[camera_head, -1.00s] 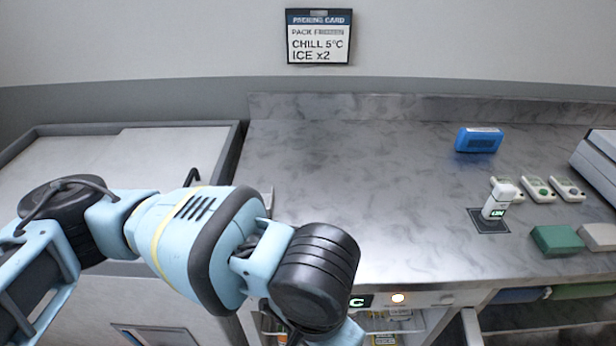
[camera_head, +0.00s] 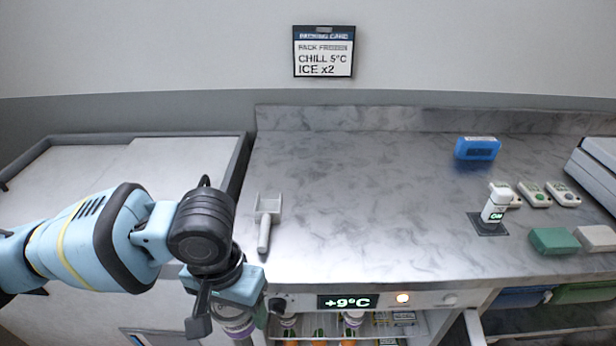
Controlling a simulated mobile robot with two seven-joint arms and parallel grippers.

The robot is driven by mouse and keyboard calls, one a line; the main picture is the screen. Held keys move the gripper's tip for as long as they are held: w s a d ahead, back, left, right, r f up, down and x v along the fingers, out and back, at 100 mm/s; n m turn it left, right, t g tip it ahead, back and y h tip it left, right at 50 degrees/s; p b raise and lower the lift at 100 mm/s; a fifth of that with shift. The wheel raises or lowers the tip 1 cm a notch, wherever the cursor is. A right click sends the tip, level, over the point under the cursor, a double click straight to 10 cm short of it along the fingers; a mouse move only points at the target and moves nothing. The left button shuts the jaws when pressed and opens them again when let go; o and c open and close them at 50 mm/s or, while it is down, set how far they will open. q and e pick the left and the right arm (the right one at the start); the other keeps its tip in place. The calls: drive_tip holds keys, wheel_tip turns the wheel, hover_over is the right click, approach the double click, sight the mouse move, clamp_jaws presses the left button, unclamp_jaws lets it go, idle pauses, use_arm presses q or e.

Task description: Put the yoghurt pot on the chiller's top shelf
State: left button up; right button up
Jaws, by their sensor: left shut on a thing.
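My left arm comes in from the left, and its gripper (camera_head: 222,312) points down in front of the counter, left of the chiller. It is shut on a pale pot with a purple band (camera_head: 236,324), which I take to be the yoghurt pot; the gripper and the bottom edge of the picture hide much of it. The chiller (camera_head: 437,299) is under the counter, its display (camera_head: 347,302) reading +9°C. Its top shelf shows below, holding several items, including white-and-purple pots (camera_head: 353,319) and orange things. My right gripper is not in view.
A grey scoop (camera_head: 266,222) lies at the counter's left edge. A white handheld device (camera_head: 497,204) stands on a dark pad, with a blue box (camera_head: 478,148) behind and green and pale blocks to the right. The counter's middle is clear. A packing card (camera_head: 323,52) hangs on the wall.

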use_arm(q)
drive_tip(key=w+a+n, duration=0.2)
drive_tip(key=a+n, duration=0.1)
drive_tip(key=a, duration=0.6)
drive_tip(key=shift+w+a, duration=0.35)
drive_tip(key=shift+a, duration=0.05)
drive_tip(key=shift+f, duration=0.15)
idle(0.6)
